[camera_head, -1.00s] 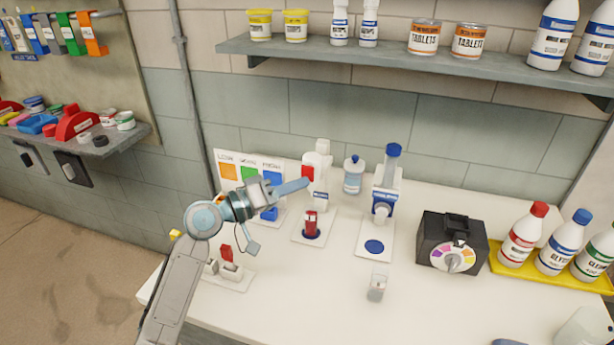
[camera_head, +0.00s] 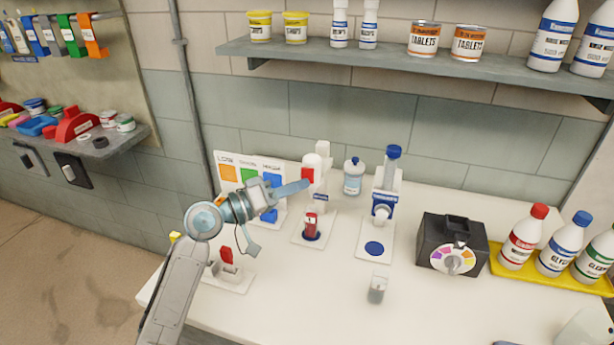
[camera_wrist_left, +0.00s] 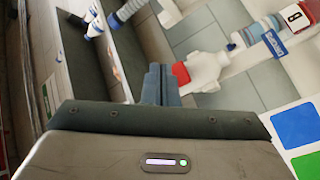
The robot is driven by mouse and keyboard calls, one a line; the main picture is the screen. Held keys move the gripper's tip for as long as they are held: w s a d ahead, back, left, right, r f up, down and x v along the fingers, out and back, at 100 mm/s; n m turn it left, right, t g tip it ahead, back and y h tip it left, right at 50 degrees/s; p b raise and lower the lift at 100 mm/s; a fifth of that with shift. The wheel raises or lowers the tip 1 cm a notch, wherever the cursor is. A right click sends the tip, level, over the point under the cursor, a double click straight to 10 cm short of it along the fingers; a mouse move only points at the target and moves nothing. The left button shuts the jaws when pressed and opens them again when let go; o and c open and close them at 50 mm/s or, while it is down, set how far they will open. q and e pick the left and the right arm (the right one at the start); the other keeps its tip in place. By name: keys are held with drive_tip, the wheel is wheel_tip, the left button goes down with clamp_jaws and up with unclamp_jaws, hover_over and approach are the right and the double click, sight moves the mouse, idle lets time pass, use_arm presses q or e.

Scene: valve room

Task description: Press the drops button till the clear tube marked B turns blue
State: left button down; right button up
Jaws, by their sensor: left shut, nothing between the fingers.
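The drops dispenser (camera_head: 314,164) is white, with a red button (camera_head: 308,175) on its left side. My left gripper (camera_head: 300,186) is shut and empty, its fingertips at or very near the red button; I cannot tell if they touch. In the left wrist view the gripper's fingers (camera_wrist_left: 160,85) stand beside the red button (camera_wrist_left: 181,73). A small tube (camera_head: 311,226) with red content stands under the dispenser on a dark blue spot. A tag that looks like B (camera_wrist_left: 294,16) shows near it in the left wrist view.
A colour chart (camera_head: 226,172) stands behind my left arm. A second dispenser (camera_head: 383,205), a clear cup (camera_head: 377,289), a black box with a colour dial (camera_head: 450,238) and bottles on a yellow tray (camera_head: 505,272) stand to the right. A shelf (camera_head: 400,62) hangs above.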

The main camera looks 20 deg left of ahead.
drive_tip(key=shift+a, duration=0.35)
drive_tip(key=shift+d, duration=0.25)
idle(0.4)
use_arm(q)
drive_tip(key=shift+w, duration=0.1)
use_arm(e)
drive_tip(key=shift+f, duration=0.1)
use_arm(q)
drive_tip(key=shift+w, duration=0.35)
use_arm(e)
drive_tip(key=shift+d+f, duration=0.1)
